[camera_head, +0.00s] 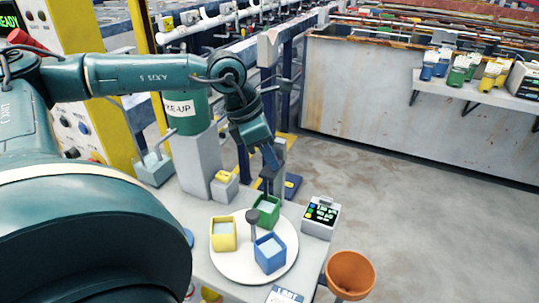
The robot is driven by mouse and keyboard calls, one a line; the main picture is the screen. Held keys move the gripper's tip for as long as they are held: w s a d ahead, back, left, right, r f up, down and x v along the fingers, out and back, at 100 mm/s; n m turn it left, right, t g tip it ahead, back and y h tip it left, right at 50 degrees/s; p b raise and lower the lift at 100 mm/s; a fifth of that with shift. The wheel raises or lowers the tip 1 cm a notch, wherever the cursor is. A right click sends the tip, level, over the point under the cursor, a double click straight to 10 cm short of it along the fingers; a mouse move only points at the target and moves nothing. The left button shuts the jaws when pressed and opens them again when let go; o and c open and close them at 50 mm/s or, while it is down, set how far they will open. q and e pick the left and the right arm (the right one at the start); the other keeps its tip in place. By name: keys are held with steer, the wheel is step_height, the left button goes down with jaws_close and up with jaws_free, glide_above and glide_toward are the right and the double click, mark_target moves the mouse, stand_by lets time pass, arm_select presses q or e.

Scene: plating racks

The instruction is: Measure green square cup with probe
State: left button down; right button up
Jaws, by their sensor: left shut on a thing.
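The green square cup (266,211) stands on a round white plate (231,268), toward its back edge, with pale liquid inside. A yellow square cup (223,234) and a blue square cup (270,253) stand on the same plate. My left gripper (268,184) points down just above the green cup, shut on a dark, slim thing that looks like the probe. Its lower end is at the green cup; how deep it reaches is too small to tell. My right gripper is not in view.
A dark knob (252,216) rises between the cups. A keypad meter (320,216) stands right of the plate, an orange-brown pot (350,273) at front right. A grey block (197,166) stands behind left. A far shelf (480,92) holds several coloured containers.

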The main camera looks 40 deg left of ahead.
arm_select(q)
steer(key=c, duration=1.6)
jaws_free()
steer(key=shift+r, duration=0.2)
steer(key=b+v, duration=0.1)
steer(key=v, duration=1.2)
steer(key=shift+r, duration=0.15)
